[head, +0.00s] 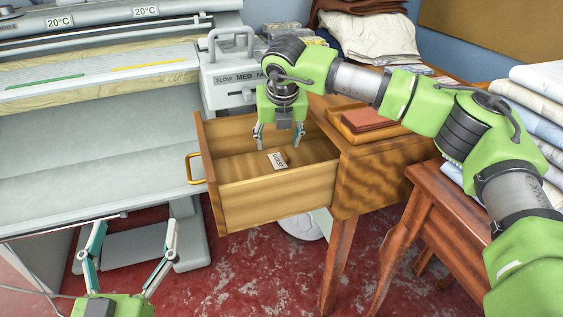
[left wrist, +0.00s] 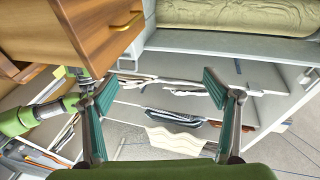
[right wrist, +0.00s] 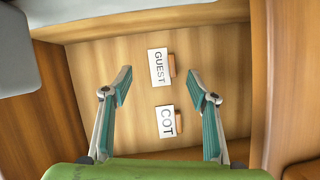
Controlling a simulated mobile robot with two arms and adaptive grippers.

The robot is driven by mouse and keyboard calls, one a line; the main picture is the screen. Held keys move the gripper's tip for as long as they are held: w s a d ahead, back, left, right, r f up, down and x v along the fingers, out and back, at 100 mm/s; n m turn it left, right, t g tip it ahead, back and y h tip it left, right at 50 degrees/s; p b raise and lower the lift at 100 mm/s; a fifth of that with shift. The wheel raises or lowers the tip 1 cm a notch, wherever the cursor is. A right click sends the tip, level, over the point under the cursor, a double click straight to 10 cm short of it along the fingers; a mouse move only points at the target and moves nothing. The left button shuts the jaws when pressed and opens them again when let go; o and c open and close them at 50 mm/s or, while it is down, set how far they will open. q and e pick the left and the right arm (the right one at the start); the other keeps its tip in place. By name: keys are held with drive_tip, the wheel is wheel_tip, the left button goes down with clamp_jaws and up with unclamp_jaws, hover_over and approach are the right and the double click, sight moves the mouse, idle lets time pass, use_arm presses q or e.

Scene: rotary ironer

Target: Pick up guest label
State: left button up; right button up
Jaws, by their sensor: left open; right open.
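The guest label (right wrist: 158,66) is a white card marked GUEST with a brown block at its side. It lies on the floor of the open wooden drawer (head: 275,195), and a white label also shows there in the head view (head: 277,160). My right gripper (head: 278,142) points down into the drawer, open and empty. In the right wrist view the guest label lies just beyond and between its fingertips (right wrist: 159,88), apart from them. My left gripper (head: 135,232) is open and empty, low in front of the ironer (head: 100,120).
A similar label marked COT (right wrist: 166,121) lies in the drawer, nearer the gripper's base. Drawer walls surround the right gripper. A brass handle (head: 194,168) is on the drawer front. Folded linen (head: 525,100) stands on a stool at right.

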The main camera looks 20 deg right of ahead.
sight(280, 160)
drive_tip(key=f, duration=0.1)
drive_tip(key=f+b, duration=0.1)
drive_tip(key=f, duration=0.1)
drive_tip(key=w+d+f, duration=0.1)
drive_tip(key=f, duration=0.1)
drive_tip(key=shift+f+b, duration=0.1)
drive_tip(key=shift+b, duration=0.25)
drive_tip(key=shift+w+f, duration=0.1)
drive_tip(key=shift+f, duration=0.1)
use_arm(q)
drive_tip(key=s+r+t+h, duration=0.1)
drive_tip(key=s+r+t, duration=0.3)
drive_tip(key=r, duration=0.4)
drive_tip(key=shift+t+h, duration=0.3)
use_arm(e)
drive_tip(key=c, duration=1.4)
clamp_jaws()
